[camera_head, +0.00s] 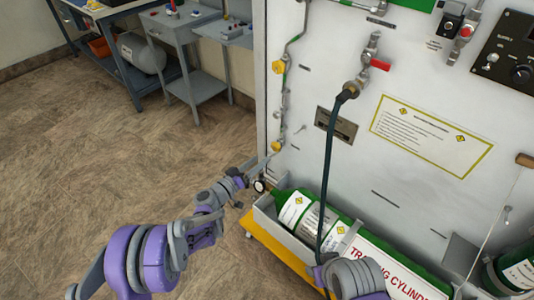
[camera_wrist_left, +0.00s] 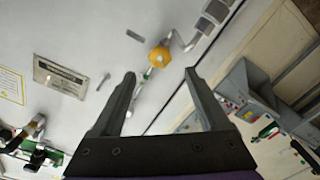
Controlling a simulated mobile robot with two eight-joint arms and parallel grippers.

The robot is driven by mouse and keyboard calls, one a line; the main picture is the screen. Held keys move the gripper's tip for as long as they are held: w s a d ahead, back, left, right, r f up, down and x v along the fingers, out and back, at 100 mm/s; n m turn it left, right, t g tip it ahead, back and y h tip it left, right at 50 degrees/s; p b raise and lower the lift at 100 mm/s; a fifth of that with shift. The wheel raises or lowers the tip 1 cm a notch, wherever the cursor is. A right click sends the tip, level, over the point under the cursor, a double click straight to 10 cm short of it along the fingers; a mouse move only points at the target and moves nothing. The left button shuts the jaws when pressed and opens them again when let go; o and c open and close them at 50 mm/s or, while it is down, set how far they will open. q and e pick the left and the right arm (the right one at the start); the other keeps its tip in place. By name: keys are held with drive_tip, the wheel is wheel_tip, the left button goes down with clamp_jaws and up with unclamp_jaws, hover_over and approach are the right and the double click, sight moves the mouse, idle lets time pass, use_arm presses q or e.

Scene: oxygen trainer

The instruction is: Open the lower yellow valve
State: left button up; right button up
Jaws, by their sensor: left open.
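The lower yellow valve (camera_head: 276,146) is a small yellow knob on a thin pipe near the left edge of the white panel. My left gripper (camera_head: 259,165) is just below and left of it, close to the panel edge. In the left wrist view, the yellow knob (camera_wrist_left: 159,56) shows beyond and between the open fingertips (camera_wrist_left: 158,74). The fingers are apart with nothing between them, and I see no contact. A second yellow valve (camera_head: 278,67) sits higher on the same pipe. My right gripper is not in view.
A green cylinder (camera_head: 291,208) lies in a tray below the panel. A dark hose (camera_head: 328,170) hangs in front of the panel. A metal plate (camera_head: 337,125) is to the valve's right. Floor (camera_head: 120,150) to the left is clear; a workbench (camera_head: 117,55) stands behind.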

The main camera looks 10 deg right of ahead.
use_arm(q)
drive_tip(key=shift+v, duration=1.45)
